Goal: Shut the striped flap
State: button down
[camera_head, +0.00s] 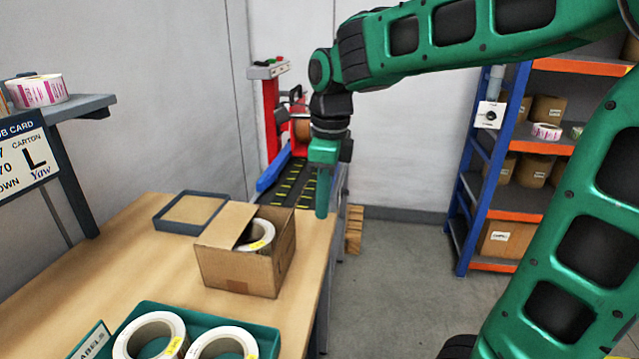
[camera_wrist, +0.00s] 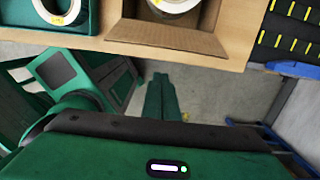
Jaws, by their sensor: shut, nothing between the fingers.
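On the wooden table (camera_head: 140,240) stand an open carton (camera_head: 237,270) with a label roll, a grey tray (camera_head: 165,226) and a green tray (camera_head: 267,340) with rolls. The red rewinder (camera_head: 270,115) stands behind.

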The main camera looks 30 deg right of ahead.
jog(key=shift+w+a+r, duration=0.35)
jog(key=shift+w+a, duration=0.25)
jog(key=shift+a, duration=0.15)
jog(key=shift+w+a+r, duration=0.3)
jog(key=shift+w+a, duration=0.25)
jog(key=shift+a, duration=0.2)
jog(key=shift+a, duration=0.15)
